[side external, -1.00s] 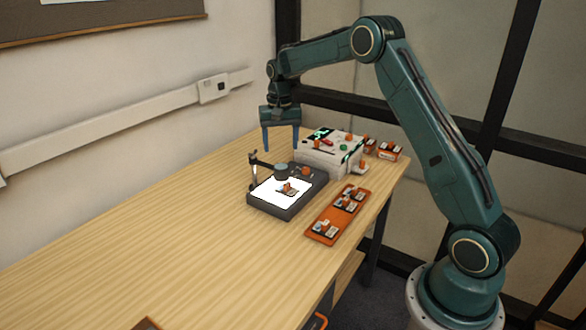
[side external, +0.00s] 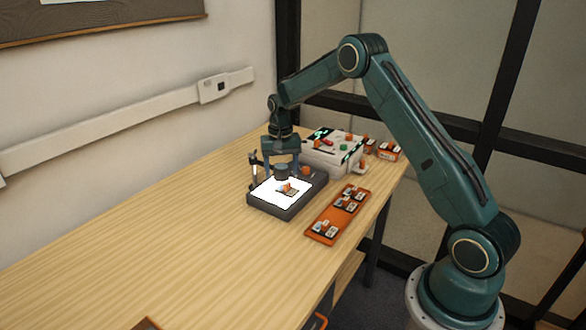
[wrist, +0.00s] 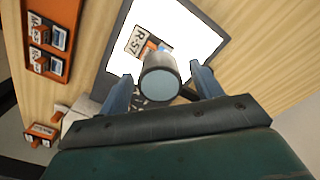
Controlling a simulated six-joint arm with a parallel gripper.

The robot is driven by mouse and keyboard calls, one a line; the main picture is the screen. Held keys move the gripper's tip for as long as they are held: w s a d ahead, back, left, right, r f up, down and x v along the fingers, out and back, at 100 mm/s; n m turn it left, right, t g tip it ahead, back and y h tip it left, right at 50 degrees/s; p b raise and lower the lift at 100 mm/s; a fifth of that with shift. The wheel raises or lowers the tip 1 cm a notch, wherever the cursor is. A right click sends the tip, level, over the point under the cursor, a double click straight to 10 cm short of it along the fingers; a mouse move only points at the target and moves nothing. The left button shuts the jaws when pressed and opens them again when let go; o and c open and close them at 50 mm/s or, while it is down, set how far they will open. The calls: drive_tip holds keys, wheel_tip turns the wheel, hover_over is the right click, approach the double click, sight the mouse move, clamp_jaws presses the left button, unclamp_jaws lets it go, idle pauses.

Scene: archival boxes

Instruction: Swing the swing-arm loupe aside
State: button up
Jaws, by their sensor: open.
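The loupe (side external: 282,170) is a dark cylinder on a swing arm over the lit white panel of a dark light box (side external: 271,206). Its post (side external: 254,172) stands at the box's back left. In the wrist view the loupe (wrist: 160,78) sits between my two finger tips, with a gap visible on each side. My gripper (side external: 280,172) is open and lowered around the loupe; I cannot tell whether a finger touches it. A labelled piece with an orange part (wrist: 140,42) lies on the lit panel beside the loupe, partly hidden by it.
An orange tray (side external: 322,228) with several small labelled pieces lies to the right, near the table edge. More orange pieces sit at the far right.

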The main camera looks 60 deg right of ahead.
drive_tip(key=c, duration=1.4)
